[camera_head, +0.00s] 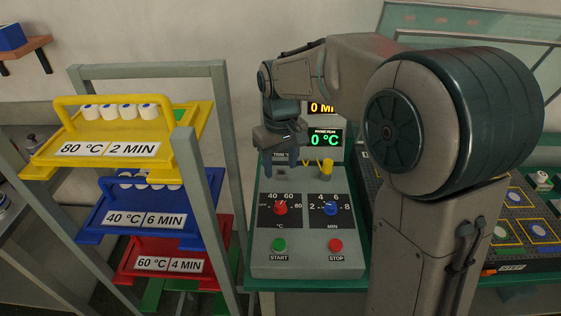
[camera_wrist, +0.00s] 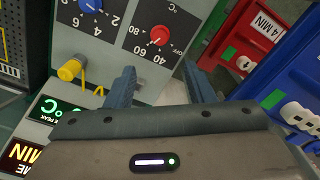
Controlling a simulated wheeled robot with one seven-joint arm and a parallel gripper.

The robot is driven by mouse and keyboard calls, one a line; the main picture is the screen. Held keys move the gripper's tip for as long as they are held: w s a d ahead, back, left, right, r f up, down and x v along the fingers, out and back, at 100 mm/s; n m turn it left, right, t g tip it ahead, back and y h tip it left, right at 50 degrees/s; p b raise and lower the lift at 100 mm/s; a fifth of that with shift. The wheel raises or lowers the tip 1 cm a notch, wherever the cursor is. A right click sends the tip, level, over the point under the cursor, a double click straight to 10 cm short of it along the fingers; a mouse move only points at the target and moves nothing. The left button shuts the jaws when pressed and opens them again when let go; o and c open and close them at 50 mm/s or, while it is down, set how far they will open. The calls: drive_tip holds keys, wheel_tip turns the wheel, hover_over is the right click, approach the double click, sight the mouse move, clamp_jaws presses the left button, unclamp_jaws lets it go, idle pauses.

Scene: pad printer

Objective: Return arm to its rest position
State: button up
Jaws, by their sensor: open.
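My gripper (camera_head: 282,160) hangs at the end of my bent arm, in front of the upper part of the control panel (camera_head: 262,258). In the wrist view my gripper (camera_wrist: 160,88) shows two separated dark fingers with nothing between them. The panel has a red temperature knob (camera_head: 281,207), a blue minutes knob (camera_head: 330,208), a green START button (camera_head: 279,245) and a red STOP button (camera_head: 336,245). A yellow knob or lever (camera_head: 326,167) sits just right of the gripper. My arm hides part of the panel's displays.
A grey rack (camera_head: 186,170) at left holds a yellow tray (camera_head: 75,150), a blue tray (camera_head: 95,218) and a red tray (camera_head: 215,255), labelled with temperatures and minutes. White pieces stand on the upper trays. A dark work surface with yellow-outlined squares lies at right, partly behind my arm.

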drive_tip(key=s+d+m+t, duration=0.1)
drive_tip(key=s+d+m, duration=0.2)
drive_tip(key=s+d, duration=0.4)
drive_tip(key=s+d+m+t, duration=0.1)
drive_tip(key=s+d+m, duration=0.2)
drive_tip(key=s+d, duration=0.4)
drive_tip(key=s, duration=0.4)
drive_tip(key=shift+s+d+f+t, duration=0.15)
drive_tip(key=shift+s+f+t, duration=0.05)
drive_tip(key=shift+s+t, duration=0.2)
